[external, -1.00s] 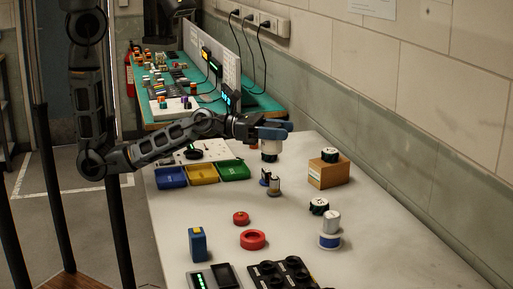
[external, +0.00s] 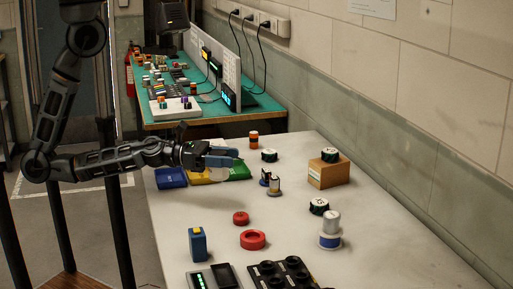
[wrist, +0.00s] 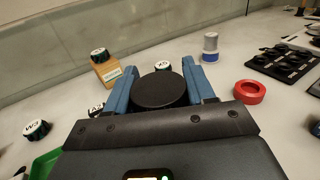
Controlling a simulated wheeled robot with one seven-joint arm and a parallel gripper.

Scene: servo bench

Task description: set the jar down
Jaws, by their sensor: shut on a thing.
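My gripper (external: 222,161) has blue fingers and is shut on the jar. The jar's round black lid (wrist: 160,91) sits between the two fingers in the wrist view, where the gripper also shows (wrist: 160,85). In the external view the jar's pale body (external: 222,175) shows below the fingers, in front of the green bin (external: 240,169) and yellow bin (external: 196,179) in the picture. It appears held above the bench; its base and the exact gap beneath it are hard to make out.
Black-topped, labelled pieces stand at the back (external: 269,156), on a cardboard box (external: 329,172) and farther right (external: 319,206). A grey cylinder on a blue-and-white spool (external: 330,241) and a red ring (external: 253,240) stand nearer.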

